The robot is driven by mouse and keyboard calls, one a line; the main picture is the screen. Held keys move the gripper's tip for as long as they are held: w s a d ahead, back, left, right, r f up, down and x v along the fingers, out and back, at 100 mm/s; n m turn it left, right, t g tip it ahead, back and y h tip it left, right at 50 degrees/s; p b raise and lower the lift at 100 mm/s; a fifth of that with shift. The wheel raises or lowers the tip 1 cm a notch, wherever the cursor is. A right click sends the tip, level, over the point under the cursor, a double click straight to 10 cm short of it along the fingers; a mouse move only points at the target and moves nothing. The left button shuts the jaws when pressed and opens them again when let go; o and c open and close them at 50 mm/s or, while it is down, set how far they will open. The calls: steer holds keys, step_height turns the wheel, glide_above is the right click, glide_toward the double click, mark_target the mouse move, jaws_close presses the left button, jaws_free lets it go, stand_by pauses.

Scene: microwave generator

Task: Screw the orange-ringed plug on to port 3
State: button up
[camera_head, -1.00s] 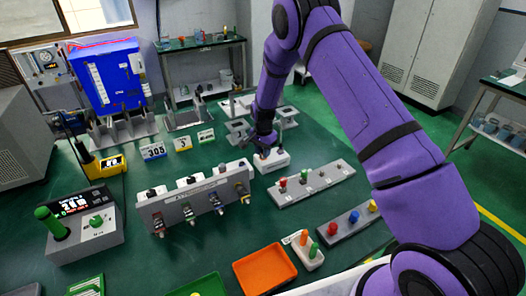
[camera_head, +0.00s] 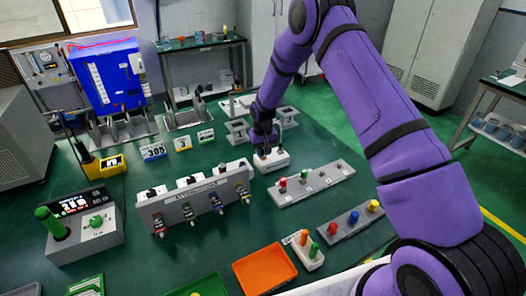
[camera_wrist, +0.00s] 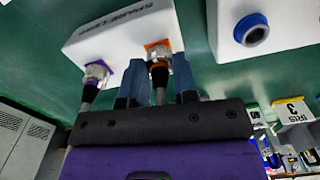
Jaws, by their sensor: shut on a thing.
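The orange-ringed plug (camera_wrist: 159,62) stands at the edge of the white spare-lines block (camera_wrist: 115,30), at an orange square mark; I cannot tell whether it is fully seated. My gripper (camera_wrist: 158,88) is shut on this plug, with one blue finger on each side. In the head view my gripper (camera_head: 265,143) is over the white block (camera_head: 274,161), and the plug is too small to make out. A purple-ringed plug (camera_wrist: 95,72) sits beside it in the same block. The grey port panel (camera_head: 195,203) stands left of the block with several fittings; its port numbers are not readable.
A small sign reading 3 (camera_head: 182,144) stands behind the panel. A grey strip with coloured pegs (camera_head: 312,184) lies right of the panel. An orange tray (camera_head: 265,270) is in front. A white part with a blue ring (camera_wrist: 252,30) is near the block.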

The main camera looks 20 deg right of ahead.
steer(key=n, duration=0.9)
stand_by(0.5)
steer(key=o, duration=0.9)
steer(key=shift+o, duration=0.2)
steer(key=shift+r, duration=0.1)
step_height(320, 180, up, 11)
steer(key=shift+f, duration=0.15)
